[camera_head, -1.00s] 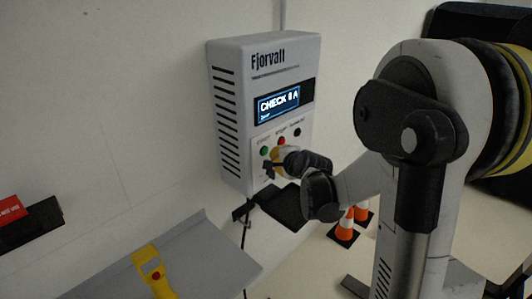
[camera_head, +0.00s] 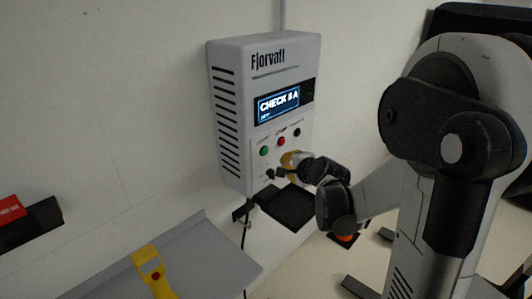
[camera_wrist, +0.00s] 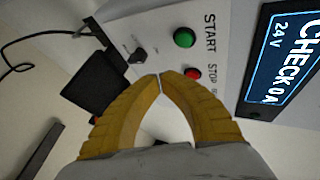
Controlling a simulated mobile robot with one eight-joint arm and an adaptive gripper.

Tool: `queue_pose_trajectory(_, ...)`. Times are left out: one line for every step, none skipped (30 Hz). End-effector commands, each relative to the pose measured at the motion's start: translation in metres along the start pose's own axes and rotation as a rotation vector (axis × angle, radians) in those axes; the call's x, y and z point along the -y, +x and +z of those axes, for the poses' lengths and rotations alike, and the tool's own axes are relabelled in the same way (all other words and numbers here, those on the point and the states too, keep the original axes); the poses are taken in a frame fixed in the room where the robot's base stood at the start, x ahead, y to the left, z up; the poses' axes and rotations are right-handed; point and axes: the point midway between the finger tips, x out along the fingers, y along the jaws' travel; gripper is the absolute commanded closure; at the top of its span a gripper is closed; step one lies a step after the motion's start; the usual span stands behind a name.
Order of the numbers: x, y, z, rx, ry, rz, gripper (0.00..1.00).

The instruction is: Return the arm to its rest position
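My gripper (camera_head: 284,165) is in front of the lower panel of a grey wall box marked Fjorvall (camera_head: 228,130). In the wrist view its two yellow fingers (camera_wrist: 160,76) meet at the tips, with nothing visible between them. The tips overlap the panel in that view, below a black knob (camera_wrist: 139,55) and a green START button (camera_wrist: 184,38), and close to a red STOP button (camera_wrist: 192,73). I cannot tell the exact gap to the panel. My arm reaches in from the right, bent.
The box's lit display (camera_head: 278,104) reads CHECK 0 A. A black shelf (camera_head: 290,208) juts out under the box. A grey surface (camera_head: 215,255) with a yellow tool (camera_head: 150,268) is lower left. A red-and-black item (camera_head: 25,220) is on the left wall. An orange cone shows partly behind my arm.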

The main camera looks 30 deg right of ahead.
Motion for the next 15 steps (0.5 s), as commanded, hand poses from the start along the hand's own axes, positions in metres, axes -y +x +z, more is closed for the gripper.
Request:
queue_pose_trajectory(0.0,0.0,0.0,0.0,0.0,0.0,1.0)
queue_pose_trajectory(0.0,0.0,0.0,0.0,0.0,0.0,1.0)
queue_pose_trajectory(0.0,0.0,0.0,0.0,0.0,0.0,1.0)
queue_pose_trajectory(0.0,0.0,0.0,0.0,0.0,0.0,1.0)
queue_pose_trajectory(0.0,0.0,0.0,0.0,0.0,0.0,1.0)
queue_pose_trajectory(0.0,0.0,0.0,0.0,0.0,0.0,1.0)
queue_pose_trajectory(0.0,0.0,0.0,0.0,0.0,0.0,1.0)
queue_pose_trajectory(0.0,0.0,0.0,0.0,0.0,0.0,1.0)
queue_pose_trajectory(0.0,0.0,0.001,0.001,-0.003,0.001,1.0)
queue_pose_trajectory(-0.001,-0.001,0.003,0.003,-0.01,0.003,1.0)
queue_pose_trajectory(-0.002,-0.002,0.005,0.007,-0.023,0.006,1.0)
queue_pose_trajectory(-0.004,-0.004,0.011,0.014,-0.051,0.015,1.0)
queue_pose_trajectory(-0.006,-0.007,0.018,0.021,-0.081,0.023,1.0)
queue_pose_trajectory(-0.009,-0.011,0.026,0.032,-0.119,0.033,1.0)
queue_pose_trajectory(-0.015,-0.018,0.039,0.049,-0.184,0.052,1.0)
